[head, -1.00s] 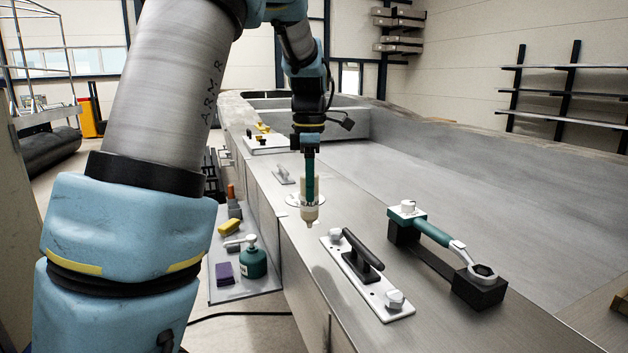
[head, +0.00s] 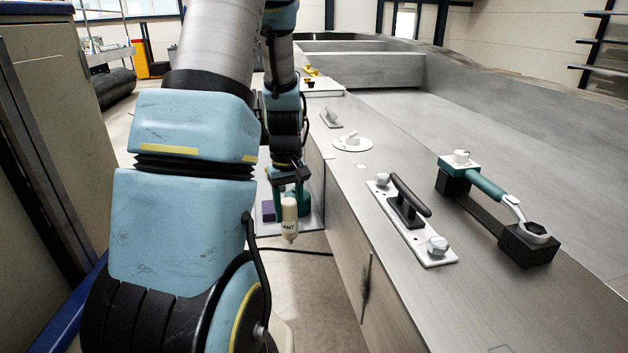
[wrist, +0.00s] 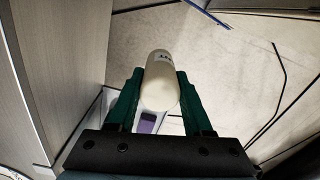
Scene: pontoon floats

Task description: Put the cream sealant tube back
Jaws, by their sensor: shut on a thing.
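The cream sealant tube (head: 289,219) hangs nozzle down in my gripper (head: 290,196), with part of its dark lettering showing. It is held in the air beside the left side of the metal float, in front of the low tray (head: 313,218). In the wrist view, my gripper's green fingers (wrist: 161,88) are shut on both sides of the tube (wrist: 160,78), with floor and part of the tray beyond it. The tube is clear of any surface that I can see.
On the float's deck (head: 350,185) are a round white plate (head: 352,144), a plate with a black handle (head: 408,207) and a green-handled wrench (head: 486,187) on black blocks. A purple block (head: 268,211) lies on the tray. A cable (head: 300,250) crosses the floor. A cabinet (head: 50,110) stands left.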

